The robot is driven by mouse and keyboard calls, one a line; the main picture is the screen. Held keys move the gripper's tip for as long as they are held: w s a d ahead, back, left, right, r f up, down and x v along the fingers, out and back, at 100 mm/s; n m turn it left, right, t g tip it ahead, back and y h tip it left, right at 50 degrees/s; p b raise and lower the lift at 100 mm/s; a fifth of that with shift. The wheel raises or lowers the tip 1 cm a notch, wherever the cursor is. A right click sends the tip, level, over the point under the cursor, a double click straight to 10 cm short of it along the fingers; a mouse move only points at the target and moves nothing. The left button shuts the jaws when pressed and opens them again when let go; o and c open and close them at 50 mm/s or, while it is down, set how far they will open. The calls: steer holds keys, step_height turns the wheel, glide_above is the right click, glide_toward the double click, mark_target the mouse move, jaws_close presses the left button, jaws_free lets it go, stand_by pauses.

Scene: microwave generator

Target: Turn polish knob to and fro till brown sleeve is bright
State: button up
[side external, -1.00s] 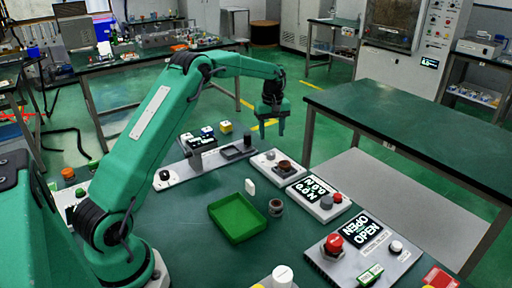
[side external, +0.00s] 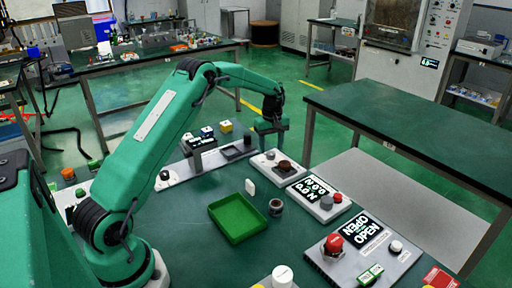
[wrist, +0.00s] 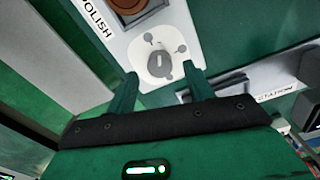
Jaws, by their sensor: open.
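The polish plate (side external: 262,170) is a pale panel at the table's far edge. It carries a brown round sleeve (side external: 284,166) on a dark square seat, also partly in the wrist view (wrist: 137,6) at the top edge. The grey polish knob (wrist: 159,64) sits on a white dial beside the "POLISH" label in the wrist view. In the side view my gripper largely hides the knob. My gripper (wrist: 161,77) is open and empty, its fingers pointing at the knob from either side. Its tips (side external: 270,147) hang low over the plate; I cannot tell whether they touch.
A green tray (side external: 238,218) and a grey-brown ring (side external: 276,207) lie nearer on the table. A panel with a grey and a red button (side external: 337,198) is to the right. A station rail (side external: 205,162) with a dark screen stands left of the polish plate.

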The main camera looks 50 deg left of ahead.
steer(key=shift+f, duration=1.15)
steer(key=shift+c, duration=0.2)
steer(key=c, duration=0.9)
steer(key=shift+c, duration=0.2)
steer(key=shift+m, duration=0.3)
steer(key=m, duration=0.6)
steer(key=shift+r, duration=0.1)
steer(key=m, duration=0.6)
